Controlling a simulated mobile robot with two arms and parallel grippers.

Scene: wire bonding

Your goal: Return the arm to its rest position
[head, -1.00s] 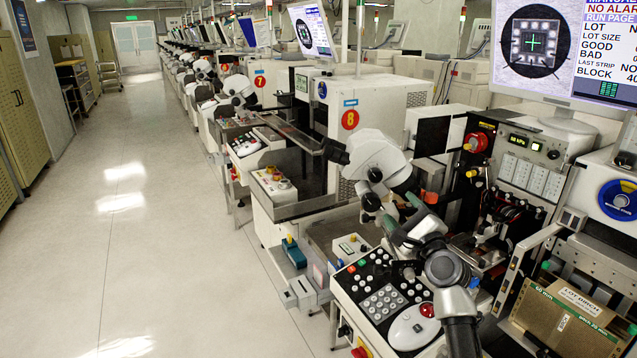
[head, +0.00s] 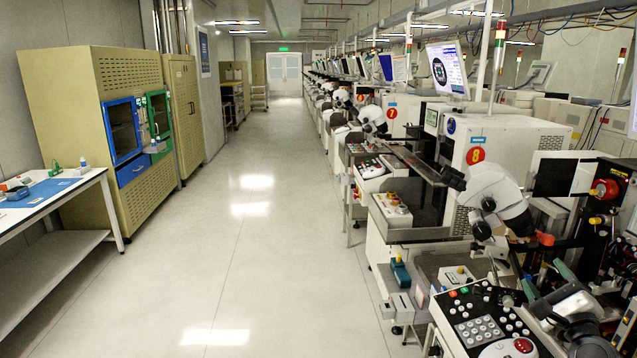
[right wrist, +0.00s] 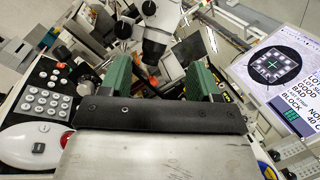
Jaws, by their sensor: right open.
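My right gripper (head: 547,279) is at the lower right of the head view, in front of the machine marked 8. Its two green fingers stand apart with nothing between them. In the right wrist view my right gripper (right wrist: 160,78) also shows open and empty, with the microscope (right wrist: 153,40) beyond the fingertips. The white microscope (head: 495,195) shows above and left of the gripper in the head view. My left gripper is not in view.
A control panel (head: 480,325) with keys lies left of my right arm. A monitor (right wrist: 280,70) stands at right in the wrist view. A clear aisle (head: 240,250) runs up the middle. A white table (head: 85,195) and beige cabinets (head: 100,75) stand at left.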

